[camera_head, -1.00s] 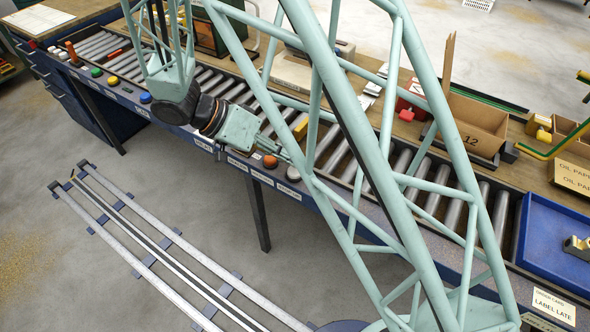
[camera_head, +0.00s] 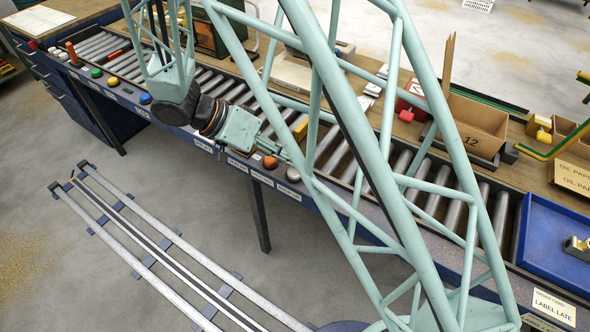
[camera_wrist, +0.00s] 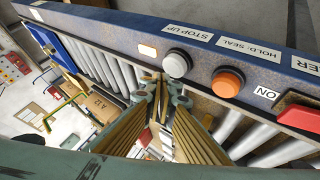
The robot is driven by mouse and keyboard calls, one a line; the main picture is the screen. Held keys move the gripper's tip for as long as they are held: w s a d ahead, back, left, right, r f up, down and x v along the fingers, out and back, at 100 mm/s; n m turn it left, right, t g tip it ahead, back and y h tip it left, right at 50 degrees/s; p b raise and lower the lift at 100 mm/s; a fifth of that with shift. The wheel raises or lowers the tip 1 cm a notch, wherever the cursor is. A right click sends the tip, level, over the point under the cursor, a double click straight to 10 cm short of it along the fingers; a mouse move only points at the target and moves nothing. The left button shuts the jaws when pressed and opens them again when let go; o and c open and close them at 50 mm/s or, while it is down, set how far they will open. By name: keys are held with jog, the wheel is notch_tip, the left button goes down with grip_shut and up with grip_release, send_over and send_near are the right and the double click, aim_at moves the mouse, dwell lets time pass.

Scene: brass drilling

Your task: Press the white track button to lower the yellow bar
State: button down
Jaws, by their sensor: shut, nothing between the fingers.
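The white button (camera_head: 293,174) sits on the blue front rail of the roller track. It also shows in the wrist view (camera_wrist: 177,64), round and pale in a dark collar, below a label reading "STOP UP". My gripper (camera_head: 286,157) is shut and empty, its tips close to the white button on the roller side. In the wrist view the fingertips (camera_wrist: 164,90) appear just below the button; whether they touch it I cannot tell. A yellow bar (camera_head: 301,128) shows among the rollers behind my gripper, partly hidden by my arm.
A blue button (camera_head: 145,98) and a green button (camera_head: 96,72) are farther left on the rail. A cardboard box (camera_head: 472,122) and a blue tray (camera_head: 535,212) lie to the right.

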aim_at(293, 170)
jog(key=shift+f+b, duration=0.75)
jog(key=shift+f, duration=0.05)
dwell(1.4)
jog(key=shift+r, duration=0.8)
jog(key=shift+r, duration=0.15)
dwell(0.3)
jog(key=shift+r+p, duration=0.6)
jog(key=shift+r, duration=2.3)
